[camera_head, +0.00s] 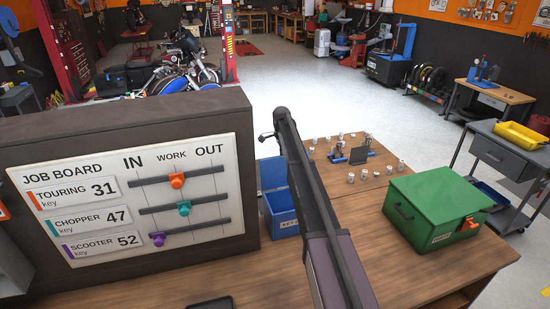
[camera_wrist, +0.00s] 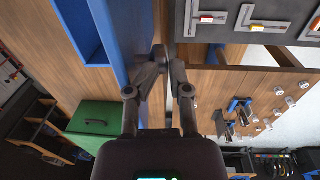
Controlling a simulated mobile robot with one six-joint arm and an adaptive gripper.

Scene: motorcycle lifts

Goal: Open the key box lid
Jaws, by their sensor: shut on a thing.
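The blue key box (camera_head: 285,223) stands on the wooden workbench beside the job board, with a partly readable label on its front. Its lid (camera_head: 272,173) is raised steeply at the back, and the box's inside shows. In the wrist view, the blue lid (camera_wrist: 133,40) runs up beside the fingers, and a blue box part (camera_wrist: 85,30) is at upper left. My gripper (camera_wrist: 160,62) is shut at the lid's edge; the exact contact is hard to see. In the head view, my dark arm crosses beside the box and the fingertips are hidden.
The job board (camera_head: 100,247) with sliding markers stands left of the key box. A green box (camera_head: 430,215) sits at the right. Small metal pieces and a blue fixture (camera_head: 352,157) lie behind. Bare wood shows between the arm and green box.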

